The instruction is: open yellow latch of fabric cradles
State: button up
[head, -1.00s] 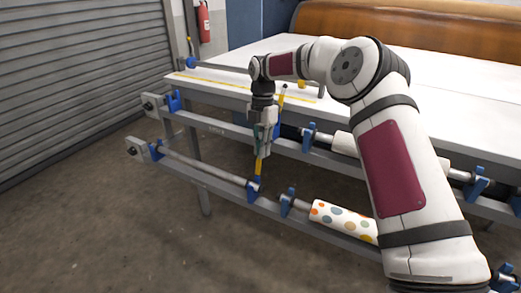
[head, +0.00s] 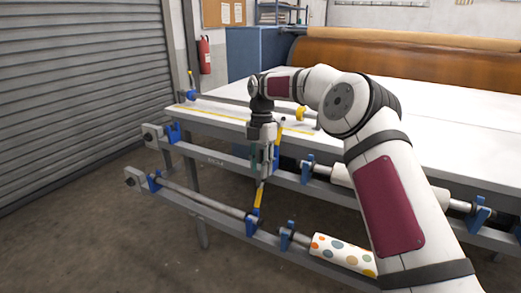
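My gripper (head: 262,174) hangs fingers-down in front of the press's side rails, left of centre in the head view. A lower yellow latch (head: 258,197) stands upright just below the fingertips, on a blue cradle (head: 252,222) of the lower rail. I cannot tell whether the fingers touch it. An upper yellow latch (head: 281,125) stands upright with a dark tip just right of the gripper, by a blue cradle (head: 276,158) partly hidden behind it. The fingers are too small to show whether they are open or shut.
A polka-dot fabric roll (head: 342,254) lies on the lower rail to the right, and a white roll (head: 342,174) on the upper rail. The white table (head: 225,112) stands behind. Open floor (head: 110,230) lies to the left, before a grey shutter (head: 80,85).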

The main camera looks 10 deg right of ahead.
notch_tip(320, 180, up, 7)
jog(key=w, duration=0.1)
jog(key=shift+w+d, duration=0.2)
jog(key=shift+r, duration=0.1)
jog(key=shift+c, duration=0.2)
